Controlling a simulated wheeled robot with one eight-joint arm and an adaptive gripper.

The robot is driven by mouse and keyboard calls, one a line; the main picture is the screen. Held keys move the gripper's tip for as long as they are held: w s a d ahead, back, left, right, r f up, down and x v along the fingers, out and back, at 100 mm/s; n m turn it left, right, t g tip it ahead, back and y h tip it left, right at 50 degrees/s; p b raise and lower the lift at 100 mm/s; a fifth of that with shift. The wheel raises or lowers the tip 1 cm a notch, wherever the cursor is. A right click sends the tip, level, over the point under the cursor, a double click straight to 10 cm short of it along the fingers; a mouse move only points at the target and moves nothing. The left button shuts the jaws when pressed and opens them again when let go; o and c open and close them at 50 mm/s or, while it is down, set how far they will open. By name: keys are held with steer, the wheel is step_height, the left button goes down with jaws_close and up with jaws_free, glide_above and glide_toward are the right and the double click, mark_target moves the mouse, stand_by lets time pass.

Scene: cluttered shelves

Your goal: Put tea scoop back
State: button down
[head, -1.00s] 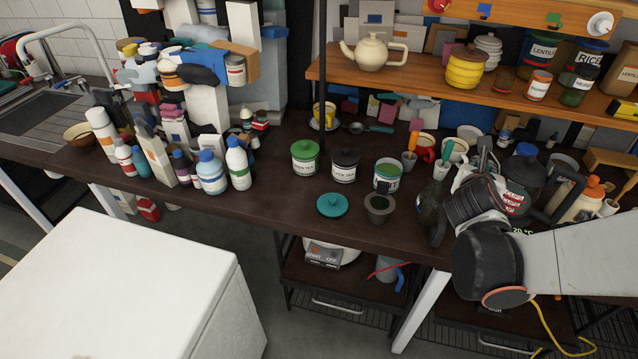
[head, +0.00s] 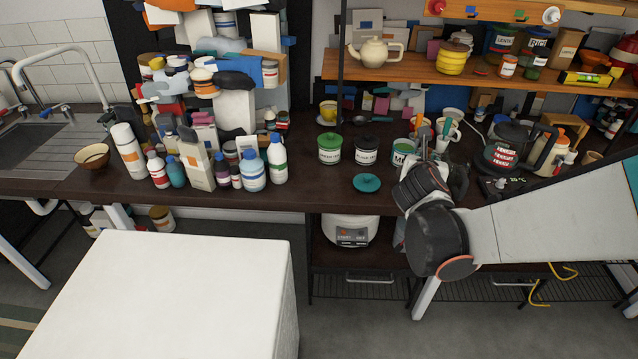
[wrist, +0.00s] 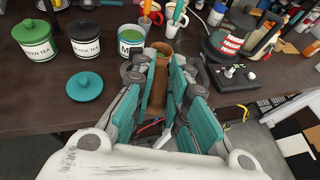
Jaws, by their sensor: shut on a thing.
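My gripper (wrist: 158,90) has its teal-padded fingers around a long brown, trough-like thing (wrist: 158,85), which appears to be the tea scoop; its lower end is hidden by the fingers. In the head view my gripper (head: 425,185) is over the front of the dark counter and hides what it holds. An open teal-banded tin (wrist: 131,40) stands just beyond the fingers, to the left. Its likely teal lid (wrist: 83,87) lies on the counter; it also shows in the head view (head: 367,183).
Green-lidded (wrist: 33,38) and black-lidded (wrist: 83,34) tea tins stand left of the open tin. Mugs (wrist: 150,13) with utensils stand behind, and a dark kettle (head: 505,148) is to the right. A wooden shelf (head: 400,72) overhangs the back. Bottles (head: 253,172) crowd the left.

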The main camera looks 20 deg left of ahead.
steer(key=s+a+r+n+y, duration=0.15)
steer(key=a+n+y, duration=0.25)
steer(key=a, duration=2.4)
steer(key=shift+g, duration=0.3)
steer(key=f+b, duration=0.2)
steer(key=f, duration=0.4)
steer(key=f+b, duration=0.2)
steer(key=f, duration=0.5)
steer(key=f+b, duration=0.3)
steer(key=f, duration=0.3)
steer(key=shift+w+a+f, duration=0.2)
steer(key=shift+a+f, duration=0.05)
steer(key=shift+f, duration=0.15)
steer(key=shift+r, duration=0.1)
steer(key=c, duration=1.6)
jaws_free()
